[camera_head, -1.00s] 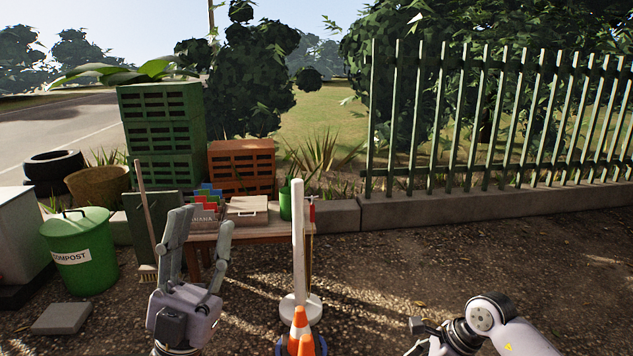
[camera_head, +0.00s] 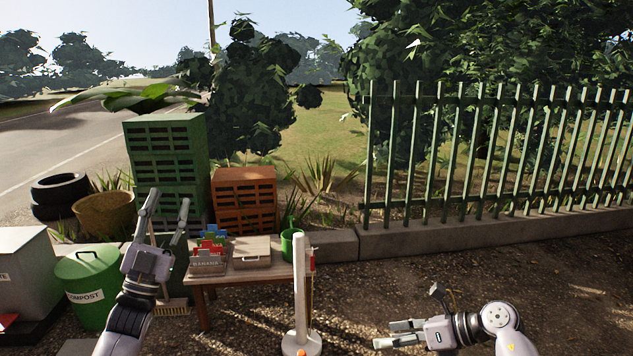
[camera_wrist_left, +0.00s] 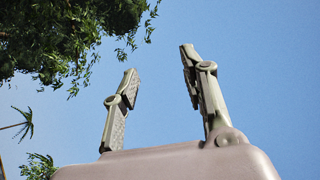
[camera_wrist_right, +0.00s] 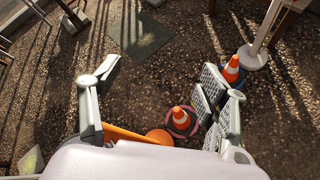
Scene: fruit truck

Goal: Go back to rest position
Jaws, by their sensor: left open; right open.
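My left gripper (camera_head: 168,212) is raised at the left of the head view, fingers pointing up and apart. In the left wrist view its two fingers (camera_wrist_left: 160,85) stand open against the sky with nothing between them. My right gripper (camera_head: 385,334) is low at the lower right of the head view, pointing left. In the right wrist view its fingers (camera_wrist_right: 158,85) are spread open over the gravel. A traffic cone (camera_wrist_right: 182,119) shows on the ground between them, seemingly below and not held.
A wooden table (camera_head: 250,276) holds a file box (camera_head: 208,262), a beige case (camera_head: 252,252) and a green cup (camera_head: 292,246). A white post (camera_head: 300,290) stands before it. A compost bin (camera_head: 88,292) is at left, a green fence (camera_head: 480,155) at right. Gravel at right is clear.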

